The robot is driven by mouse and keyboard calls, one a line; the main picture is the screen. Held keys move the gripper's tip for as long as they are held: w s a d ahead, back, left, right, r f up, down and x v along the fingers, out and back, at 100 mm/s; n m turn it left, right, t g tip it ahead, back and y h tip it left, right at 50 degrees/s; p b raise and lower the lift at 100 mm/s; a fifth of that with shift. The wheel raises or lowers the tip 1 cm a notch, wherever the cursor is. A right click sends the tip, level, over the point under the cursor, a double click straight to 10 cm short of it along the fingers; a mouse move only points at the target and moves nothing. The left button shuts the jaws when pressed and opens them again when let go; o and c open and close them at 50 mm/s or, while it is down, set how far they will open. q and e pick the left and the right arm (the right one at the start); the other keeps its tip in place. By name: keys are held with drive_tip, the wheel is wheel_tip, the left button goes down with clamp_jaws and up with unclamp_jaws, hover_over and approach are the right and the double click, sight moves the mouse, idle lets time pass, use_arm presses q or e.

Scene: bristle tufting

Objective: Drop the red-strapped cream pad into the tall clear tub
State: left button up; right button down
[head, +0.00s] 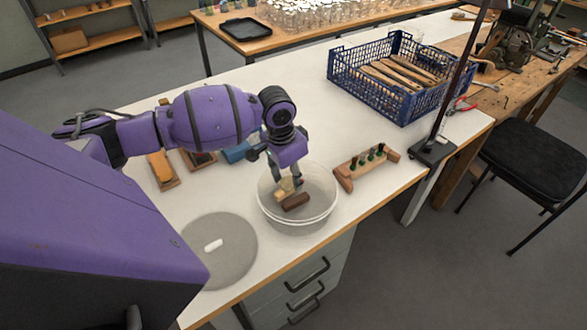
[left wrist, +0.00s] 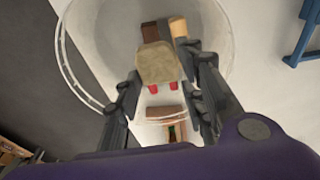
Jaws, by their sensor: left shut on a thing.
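The tall clear tub (head: 263,214) stands on the white bench top, and its curved wall also shows in the left wrist view (left wrist: 78,72). My left gripper (head: 285,182) points down at the tub's mouth. It is shut on the cream pad (left wrist: 155,63), with two red strap bits visible at the pad's near edge; the fingers sit on either side of it. A dark brown block (head: 296,201) and a tan block (left wrist: 179,27) are inside the tub, beyond the pad in the wrist view. The pad's exact height against the rim is hard to tell. My right gripper is not in view.
A round grey lid (head: 235,262) with a white handle lies left of the tub. A wooden rack (head: 350,180) with dark green pegs stands close on the right. A blue crate (head: 345,83) of wooden pieces and a stand base (head: 432,152) are farther right.

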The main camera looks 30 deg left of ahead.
use_arm(q)
drive_tip(key=shift+r, duration=0.2)
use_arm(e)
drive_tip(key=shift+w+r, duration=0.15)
use_arm(q)
drive_tip(key=o, duration=1.2)
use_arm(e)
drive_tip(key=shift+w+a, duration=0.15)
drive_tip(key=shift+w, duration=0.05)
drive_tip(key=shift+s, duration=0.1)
use_arm(q)
drive_tip(key=shift+r, duration=0.25)
drive_tip(key=r, duration=0.3)
drive_tip(key=s+r, duration=0.1)
drive_tip(key=r, duration=0.7)
drive_tip(key=shift+s+a+r, duration=0.15)
drive_tip(key=shift+s+a, duration=0.15)
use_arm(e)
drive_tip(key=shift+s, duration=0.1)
